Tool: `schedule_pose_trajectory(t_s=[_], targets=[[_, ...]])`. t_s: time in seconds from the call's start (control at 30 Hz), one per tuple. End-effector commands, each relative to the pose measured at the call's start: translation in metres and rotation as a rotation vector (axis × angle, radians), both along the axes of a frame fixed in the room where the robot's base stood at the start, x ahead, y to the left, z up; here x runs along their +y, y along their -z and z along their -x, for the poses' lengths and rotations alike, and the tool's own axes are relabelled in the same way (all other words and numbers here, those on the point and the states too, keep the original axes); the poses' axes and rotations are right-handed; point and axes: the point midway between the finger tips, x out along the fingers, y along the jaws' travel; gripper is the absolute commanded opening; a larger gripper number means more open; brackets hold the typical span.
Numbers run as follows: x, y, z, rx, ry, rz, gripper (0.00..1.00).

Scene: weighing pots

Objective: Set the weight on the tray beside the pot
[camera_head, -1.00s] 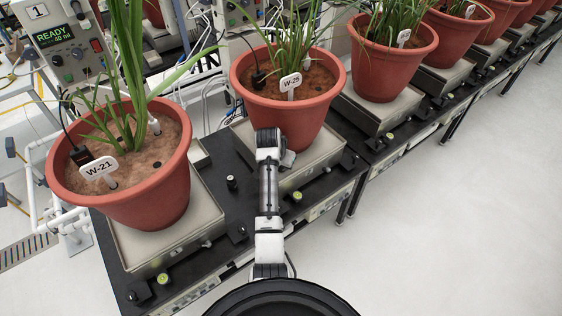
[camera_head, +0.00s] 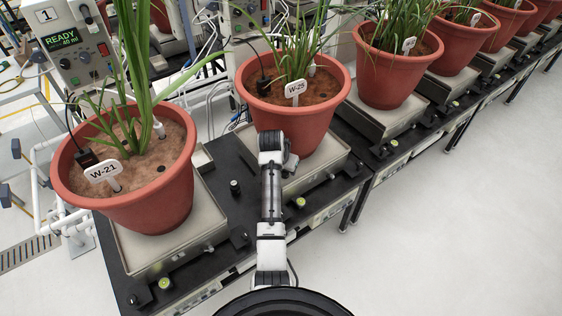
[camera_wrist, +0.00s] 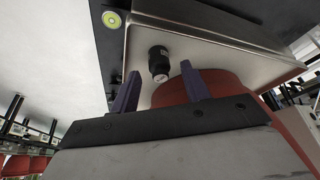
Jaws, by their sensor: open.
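The weight (camera_wrist: 157,58) is a small black cylinder with a pale end face. In the wrist view it stands on the metal tray (camera_wrist: 218,50), beside the red pot (camera_wrist: 222,82). My gripper (camera_wrist: 160,69) is open, with its two purple fingers apart, one on each side of the weight; I cannot tell whether they touch it. In the head view the pot labelled W-25 (camera_head: 298,122) stands on its tray (camera_head: 322,166), and my arm reaches to its near side. The weight and fingers are hidden there.
Pot W-21 (camera_head: 140,208) stands on its tray at the left. More red pots (camera_head: 395,75) stand in a row to the upper right. The black bench (camera_head: 232,215) carries small knobs and a round green level (camera_wrist: 112,19). The floor (camera_head: 450,230) at right is clear.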

Motion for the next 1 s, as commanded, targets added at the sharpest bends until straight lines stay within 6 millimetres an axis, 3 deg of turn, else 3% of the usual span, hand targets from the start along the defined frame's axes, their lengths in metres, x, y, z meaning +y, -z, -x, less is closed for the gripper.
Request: schedule_pose_trajectory(t_s=[0.4, 0.6, 0.87, 1.0], targets=[[0.014, -0.078, 0.029, -0.004, 0.0, 0.001, 0.46], [0.017, -0.093, 0.035, -0.001, -0.001, 0.001, 0.46], [0.018, -0.095, 0.035, -0.004, -0.004, 0.001, 0.46], [0.044, -0.119, 0.019, -0.134, -0.088, 0.01, 0.46]])
